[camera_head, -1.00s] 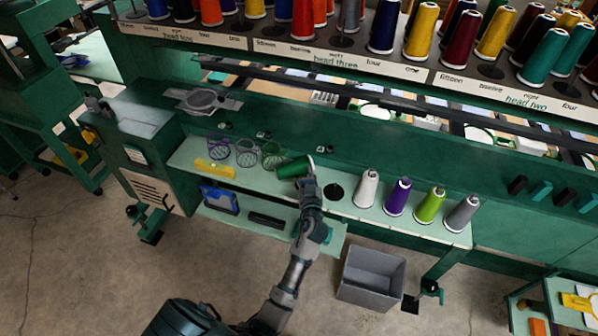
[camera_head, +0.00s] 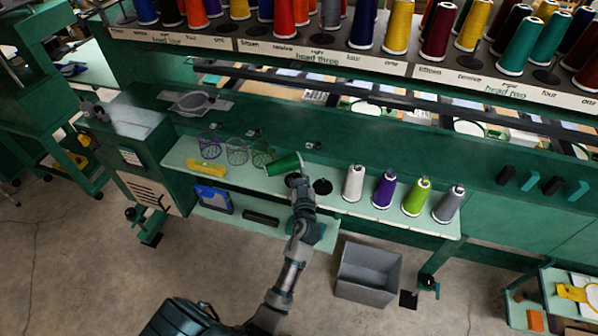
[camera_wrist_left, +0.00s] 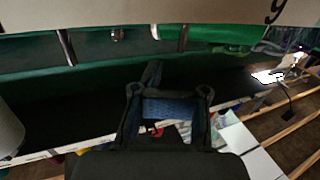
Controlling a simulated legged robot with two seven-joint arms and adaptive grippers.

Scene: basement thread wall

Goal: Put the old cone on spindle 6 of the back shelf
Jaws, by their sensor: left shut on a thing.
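A dark green cone (camera_head: 281,165) is tilted onto its side above the pale lower shelf (camera_head: 335,203) in the head view. My left gripper (camera_head: 297,181) is shut on it from the front. The upper rack (camera_head: 240,28) carries many standing cones, with word labels such as "head three" along its front edge. I cannot read a 6 on any spindle. In the left wrist view my gripper (camera_wrist_left: 168,103) shows at the centre. A bright green patch (camera_wrist_left: 215,34) lies beyond it, and I cannot tell whether it is the cone. My right gripper is not in view.
White (camera_head: 353,183), purple (camera_head: 384,189), lime (camera_head: 416,197) and grey (camera_head: 448,205) cones stand right of an empty dark disc (camera_head: 322,186). Several mesh cups (camera_head: 237,152) stand to the left. A grey bin (camera_head: 368,272) sits on the floor. A dark rail (camera_head: 400,100) crosses below the rack.

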